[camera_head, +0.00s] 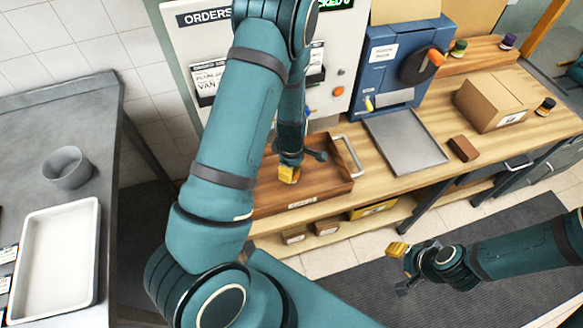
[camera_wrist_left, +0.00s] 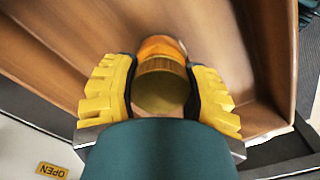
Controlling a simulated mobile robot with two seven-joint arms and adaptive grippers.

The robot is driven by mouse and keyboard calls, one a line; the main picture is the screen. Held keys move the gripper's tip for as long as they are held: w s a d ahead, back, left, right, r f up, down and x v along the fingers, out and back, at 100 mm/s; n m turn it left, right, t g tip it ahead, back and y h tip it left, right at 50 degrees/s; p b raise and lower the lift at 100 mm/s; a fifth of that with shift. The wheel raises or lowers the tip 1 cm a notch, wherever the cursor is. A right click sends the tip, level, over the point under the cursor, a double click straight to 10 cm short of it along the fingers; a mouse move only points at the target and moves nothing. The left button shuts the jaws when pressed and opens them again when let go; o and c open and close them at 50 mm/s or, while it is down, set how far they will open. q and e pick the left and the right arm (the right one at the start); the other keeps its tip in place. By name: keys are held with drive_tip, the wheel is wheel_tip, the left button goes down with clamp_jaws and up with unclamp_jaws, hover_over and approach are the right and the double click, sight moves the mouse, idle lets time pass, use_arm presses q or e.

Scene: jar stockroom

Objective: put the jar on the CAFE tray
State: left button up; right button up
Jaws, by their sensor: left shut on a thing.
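My left gripper (camera_head: 289,174) is low inside a brown wooden tray (camera_head: 332,187) on the bench. In the left wrist view, its yellow fingers are shut on an amber jar (camera_wrist_left: 162,46) with a gold lid. The tray's floor and walls (camera_wrist_left: 265,50) surround it there. Whether the jar touches the tray floor cannot be told. The jar is hidden by the gripper in the head view. The tray has a metal handle on its right and a front label too small to read. My right gripper (camera_head: 400,269) is open and empty over the dark floor mat.
A blue machine (camera_head: 385,62) and metal plate (camera_head: 405,142) stand right of the tray. Beyond are a brown block (camera_head: 463,149), a cardboard box (camera_head: 497,100) and several small jars. A grey table at left holds a white tray (camera_head: 57,262) and grey cup (camera_head: 68,168).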

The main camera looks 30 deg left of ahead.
use_arm(q)
drive_tip(key=o, duration=1.3)
drive_tip(key=shift+f, duration=0.15)
drive_tip(key=shift+r, duration=0.35)
wheel_tip(320, 180, up, 12)
drive_tip(key=p, duration=0.2)
drive_tip(key=shift+f, duration=0.15)
